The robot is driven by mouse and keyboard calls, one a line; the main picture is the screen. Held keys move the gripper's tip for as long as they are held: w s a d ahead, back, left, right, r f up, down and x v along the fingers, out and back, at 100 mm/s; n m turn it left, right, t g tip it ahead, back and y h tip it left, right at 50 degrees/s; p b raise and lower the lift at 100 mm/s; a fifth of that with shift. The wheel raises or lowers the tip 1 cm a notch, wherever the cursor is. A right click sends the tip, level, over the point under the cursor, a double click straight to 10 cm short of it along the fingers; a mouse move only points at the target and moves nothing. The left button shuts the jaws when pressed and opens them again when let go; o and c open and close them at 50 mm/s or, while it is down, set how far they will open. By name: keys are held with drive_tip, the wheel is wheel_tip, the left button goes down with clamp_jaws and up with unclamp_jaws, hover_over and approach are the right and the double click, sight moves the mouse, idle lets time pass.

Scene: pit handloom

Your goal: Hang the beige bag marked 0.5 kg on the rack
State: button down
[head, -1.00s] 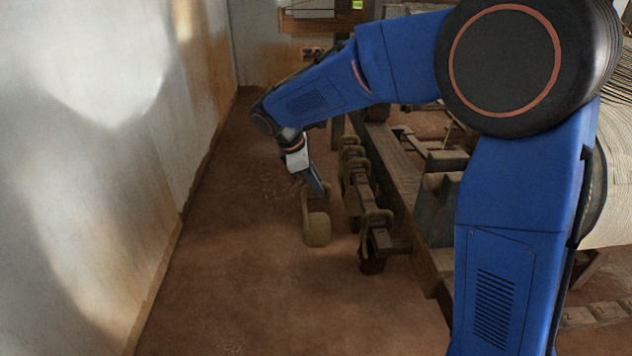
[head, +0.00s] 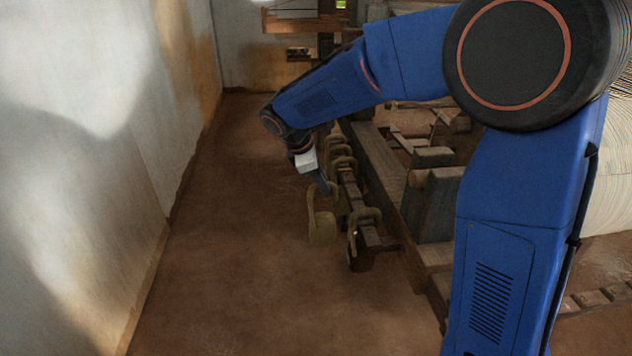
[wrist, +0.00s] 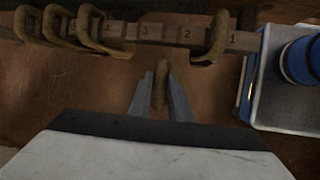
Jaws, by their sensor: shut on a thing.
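My gripper (head: 324,188) is shut on the loop of a beige bag (head: 322,228), which hangs below it just left of the rack. Any weight mark on the bag is not readable. In the wrist view, the fingers of my gripper (wrist: 161,90) pinch the brown loop (wrist: 160,88); the bag's body is hidden. The rack is a wooden rail (wrist: 165,33) with numbers along it, and the held loop is apart from it, level with the stretch around 2 and 3. One loop (wrist: 214,40) hangs by number 1, and several hang past 4.
In the head view a hung bag's loop (head: 365,218) is at the near end of the rail, with others farther back. The dark wooden loom frame (head: 385,175) stands right of the rack. The floor (head: 230,240) is clear up to the pale wall (head: 90,130) at left.

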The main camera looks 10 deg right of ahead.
drive_tip(key=shift+d+f, duration=0.15)
drive_tip(key=shift+d, duration=2.55)
drive_tip(key=shift+d+f, duration=0.1)
drive_tip(key=shift+d, duration=2.6)
drive_tip(key=shift+a+f, duration=0.1)
drive_tip(key=shift+f, duration=1)
drive_tip(key=shift+f, duration=0.3)
drive_tip(key=c, duration=1.6)
unclamp_jaws()
drive_tip(key=shift+o, duration=0.2)
